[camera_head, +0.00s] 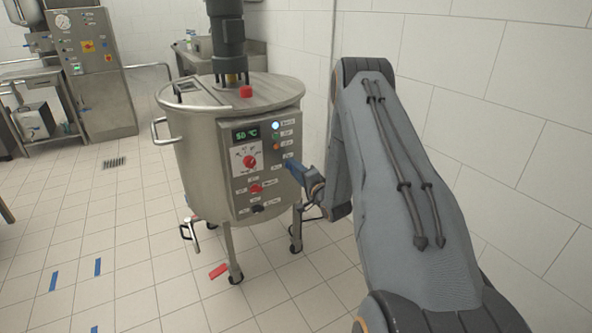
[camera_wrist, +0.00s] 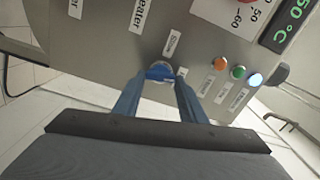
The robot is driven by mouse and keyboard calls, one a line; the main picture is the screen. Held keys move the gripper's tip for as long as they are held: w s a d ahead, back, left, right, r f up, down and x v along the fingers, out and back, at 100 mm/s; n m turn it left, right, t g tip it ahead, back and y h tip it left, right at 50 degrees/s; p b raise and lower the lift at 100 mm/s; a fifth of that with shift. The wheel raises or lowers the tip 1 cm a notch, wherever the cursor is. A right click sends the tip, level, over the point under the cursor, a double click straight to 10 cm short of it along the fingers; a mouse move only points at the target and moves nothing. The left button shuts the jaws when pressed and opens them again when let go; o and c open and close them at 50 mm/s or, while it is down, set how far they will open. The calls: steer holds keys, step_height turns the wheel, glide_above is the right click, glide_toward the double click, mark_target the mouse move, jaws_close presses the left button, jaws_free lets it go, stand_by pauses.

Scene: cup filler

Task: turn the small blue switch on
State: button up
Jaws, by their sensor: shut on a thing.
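The small blue switch (camera_wrist: 160,72) sits on the control panel of the steel tank, close to a small white label. My gripper (camera_wrist: 162,82) is shut on the blue switch in the wrist view, with one blue finger on each side of it. In the head view my gripper (camera_head: 292,166) reaches the right side of the panel (camera_head: 225,150), and its fingertips hide the switch there. Which way the switch is turned cannot be told.
The panel has a green display (camera_head: 245,134), a red knob (camera_head: 249,162), a lit white lamp (camera_head: 276,126) and a lower red knob (camera_head: 257,188). The wheeled steel tank (camera_head: 190,150) stands near a tiled wall. Open floor lies to the left.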

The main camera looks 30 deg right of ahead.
steer(key=shift+f+m, duration=0.1)
steer(key=shift+m, duration=1)
steer(key=o, duration=1.1)
steer(key=shift+c, duration=0.2)
steer(key=shift+s, duration=0.1)
steer(key=s, duration=0.7)
steer(key=shift+s+d, duration=0.15)
steer(key=shift+s, duration=0.15)
